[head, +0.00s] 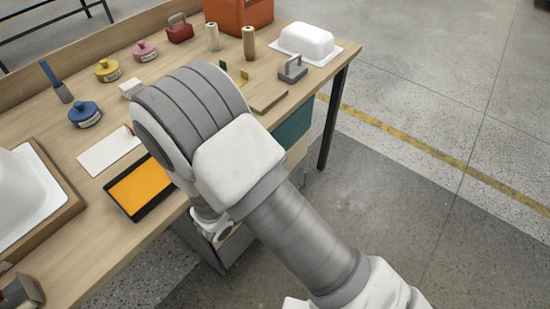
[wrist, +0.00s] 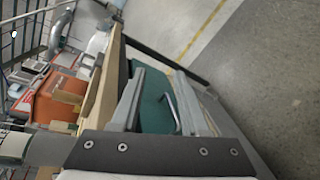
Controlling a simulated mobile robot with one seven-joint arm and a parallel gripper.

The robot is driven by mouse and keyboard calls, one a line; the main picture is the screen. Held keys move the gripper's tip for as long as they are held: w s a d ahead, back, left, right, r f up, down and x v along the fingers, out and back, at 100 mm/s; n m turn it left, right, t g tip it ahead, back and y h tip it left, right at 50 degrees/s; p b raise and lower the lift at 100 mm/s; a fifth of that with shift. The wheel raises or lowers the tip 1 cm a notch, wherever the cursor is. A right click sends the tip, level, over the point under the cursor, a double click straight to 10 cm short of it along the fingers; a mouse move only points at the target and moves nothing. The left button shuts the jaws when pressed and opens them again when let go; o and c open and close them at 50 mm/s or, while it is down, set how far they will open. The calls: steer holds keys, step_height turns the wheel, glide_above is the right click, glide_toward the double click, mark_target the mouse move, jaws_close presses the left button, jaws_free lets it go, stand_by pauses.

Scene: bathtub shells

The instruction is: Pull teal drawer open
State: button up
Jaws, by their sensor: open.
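The teal drawer (head: 294,128) shows under the right part of the workbench in the head view, partly hidden by my arm. Its front (wrist: 153,108) fills the space between my fingers in the wrist view. A slim metal handle (wrist: 173,113) stands on that front, nearer the right finger. My gripper (wrist: 161,75) is open, with one finger on each side of the handle in the picture. I cannot tell whether either finger touches it. The drawer looks closed. My gripper's fingers are hidden behind my arm in the head view.
The workbench (head: 62,158) holds colored lidded weights, an orange box (head: 238,12), a white tub shell (head: 305,40) and an orange-screened tablet (head: 140,187). A dark table leg (head: 331,120) stands right of the drawer. The floor to the right is clear.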

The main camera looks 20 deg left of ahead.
steer(key=s+a+f+n+t+y+b, duration=0.1)
steer(key=s+a+f+n+y, duration=0.15)
steer(key=f, duration=0.25)
steer(key=s+a+f+n+t+y, duration=0.1)
steer(key=s+a+f+n+y, duration=0.15)
steer(key=a+f, duration=0.2)
steer(key=w+f+b, duration=0.1)
steer(key=w, duration=0.4)
steer(key=w+f+b, duration=0.1)
steer(key=w, duration=0.5)
steer(key=w+d+f+b, duration=0.1)
steer(key=w+f, duration=0.1)
steer(key=w, duration=0.4)
steer(key=shift+w+f, duration=0.1)
steer(key=shift+w, duration=0.15)
jaws_close()
